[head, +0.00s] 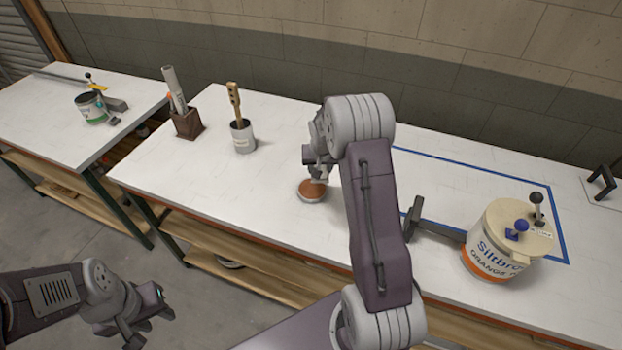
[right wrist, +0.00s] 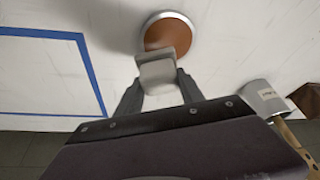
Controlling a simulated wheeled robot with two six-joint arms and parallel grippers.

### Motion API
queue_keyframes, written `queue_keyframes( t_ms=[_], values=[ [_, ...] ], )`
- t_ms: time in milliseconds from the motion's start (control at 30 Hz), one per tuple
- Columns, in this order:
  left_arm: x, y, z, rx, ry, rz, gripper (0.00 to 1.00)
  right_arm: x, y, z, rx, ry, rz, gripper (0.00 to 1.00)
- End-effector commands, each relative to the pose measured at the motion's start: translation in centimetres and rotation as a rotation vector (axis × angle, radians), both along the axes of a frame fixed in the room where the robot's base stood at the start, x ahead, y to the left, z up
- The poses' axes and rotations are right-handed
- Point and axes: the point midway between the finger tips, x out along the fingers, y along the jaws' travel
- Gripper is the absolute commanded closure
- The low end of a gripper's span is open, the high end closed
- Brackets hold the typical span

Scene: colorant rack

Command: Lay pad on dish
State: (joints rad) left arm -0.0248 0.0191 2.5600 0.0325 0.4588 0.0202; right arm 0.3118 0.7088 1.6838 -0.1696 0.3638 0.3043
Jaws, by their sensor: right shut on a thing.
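The dish (head: 312,190) is small and round, with a pale rim and a brown-orange inside. It lies on the white bench and also shows in the right wrist view (right wrist: 168,35). My right gripper (head: 318,172) is over the far side of the dish in the head view. In the right wrist view my right gripper (right wrist: 158,82) is shut on a pale grey block, seemingly the pad (right wrist: 157,68), which overlaps the dish's brown inside. I cannot tell whether the pad touches the dish. My left gripper (head: 150,324) is open and empty, off the bench's front.
A large orange-labelled bucket (head: 490,255) with knobs on its lid stands at the right by a blue taped outline (head: 480,173). A grey can (head: 243,138) with a brush and a brown holder (head: 187,124) stand left of the dish. A second bench (head: 50,100) holds another can.

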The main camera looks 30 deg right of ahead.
Motion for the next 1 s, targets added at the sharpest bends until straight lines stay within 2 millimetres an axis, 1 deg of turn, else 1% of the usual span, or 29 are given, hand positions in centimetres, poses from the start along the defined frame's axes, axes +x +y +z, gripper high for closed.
queue_keyframes(
  t_ms=[33, 100, 167, 333, 467, 533, 600, 800, 933, 967, 1000],
  values=[
    [0.0, 0.0, 0.2, 0.000, 0.000, 0.000, 0.64, 0.6, 0.9, -0.6, 0.000, 0.002, 0.006, 0.95],
    [0.0, 0.0, 0.2, 0.000, 0.000, 0.000, 0.64, 1.2, 1.7, -1.3, 0.000, 0.002, 0.003, 0.95],
    [0.0, 0.0, 0.2, 0.000, 0.000, 0.000, 0.64, 1.5, 2.1, -1.5, 0.000, 0.000, 0.000, 0.95],
    [0.0, 0.0, 0.3, 0.000, 0.000, 0.000, 0.64, 1.6, 2.3, -2.1, 0.000, 0.001, -0.002, 0.95],
    [0.0, 0.0, 0.5, 0.000, 0.000, 0.000, 0.64, 1.5, 2.3, -4.5, 0.001, 0.004, -0.001, 0.95],
    [0.0, 0.0, 0.6, 0.000, 0.000, 0.000, 0.64, 1.5, 2.2, -5.4, 0.000, 0.002, -0.001, 0.95],
    [0.0, 0.0, 0.6, 0.000, 0.000, 0.000, 0.64, 1.6, 2.2, -5.7, 0.001, 0.000, -0.002, 0.95],
    [0.0, 0.0, 0.5, 0.000, 0.000, 0.000, 0.64, 1.6, 2.2, -5.7, 0.000, -0.001, -0.002, 0.95],
    [0.0, 0.0, 0.0, 0.000, 0.000, 0.000, 0.64, 1.6, 2.2, -6.2, 0.001, 0.000, -0.002, 0.95],
    [0.0, 0.0, 0.0, 0.000, 0.000, 0.000, 0.64, 1.6, 2.2, -6.1, 0.001, 0.000, -0.002, 0.52],
    [0.0, 0.0, 0.2, 0.000, 0.000, 0.000, 0.64, 1.6, 2.2, -6.0, 0.001, 0.000, -0.002, 0.41]
  ],
)
